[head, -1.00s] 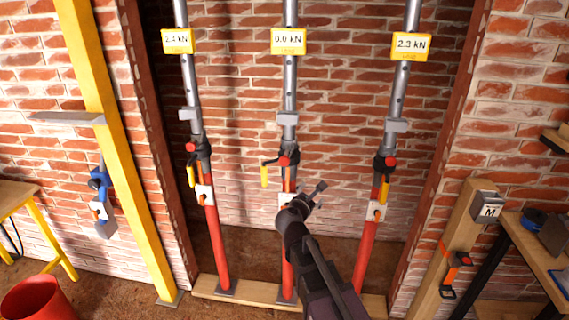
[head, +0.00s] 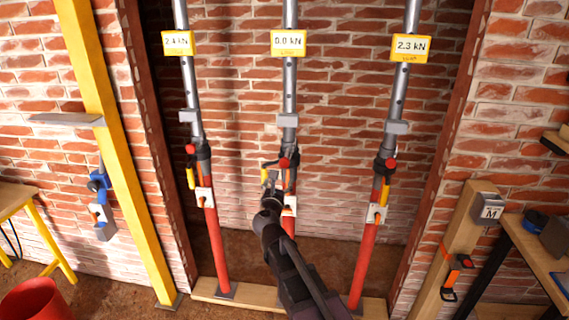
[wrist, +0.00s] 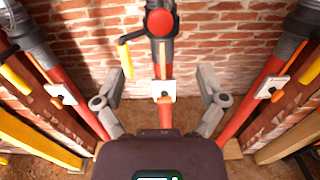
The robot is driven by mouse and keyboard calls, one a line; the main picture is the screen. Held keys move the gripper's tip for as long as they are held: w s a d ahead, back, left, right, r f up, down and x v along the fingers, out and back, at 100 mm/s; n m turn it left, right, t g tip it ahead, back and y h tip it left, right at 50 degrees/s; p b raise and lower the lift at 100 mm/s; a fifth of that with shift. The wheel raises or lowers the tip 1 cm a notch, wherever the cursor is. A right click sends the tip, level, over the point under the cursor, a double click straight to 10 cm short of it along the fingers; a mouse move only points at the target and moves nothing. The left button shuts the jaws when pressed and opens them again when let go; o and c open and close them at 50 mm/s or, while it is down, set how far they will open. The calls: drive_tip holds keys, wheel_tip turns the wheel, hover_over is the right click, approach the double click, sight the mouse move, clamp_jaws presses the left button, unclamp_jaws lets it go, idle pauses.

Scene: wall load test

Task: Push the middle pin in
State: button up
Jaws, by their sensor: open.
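The middle prop has a red lower tube (head: 287,240) and a grey upper tube. A round red pin head (head: 284,163) stands out at its dark collar; it also shows near the top of the wrist view (wrist: 160,22). A yellow lever (wrist: 125,58) hangs at the collar's left. A white plate (wrist: 162,90) with an orange handle (wrist: 165,113) sits lower on the tube. My gripper (head: 275,181) is open and empty, just below the pin head. In the wrist view its fingers (wrist: 162,85) are spread either side of the tube and plate, with gaps showing.
A left prop (head: 217,250) and right prop (head: 367,250) stand either side, reading 2.4 kN and 2.3 kN; the middle display (head: 288,43) reads 0.0 kN. A wooden sole board (head: 255,297) runs beneath. A yellow post (head: 125,170) stands at left, a workbench (head: 540,255) at right.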

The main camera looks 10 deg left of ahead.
sight(284, 163)
drive_tip(key=w, duration=1.3)
drive_tip(key=shift+w+d, duration=0.1)
drive_tip(key=shift+d, duration=0.15)
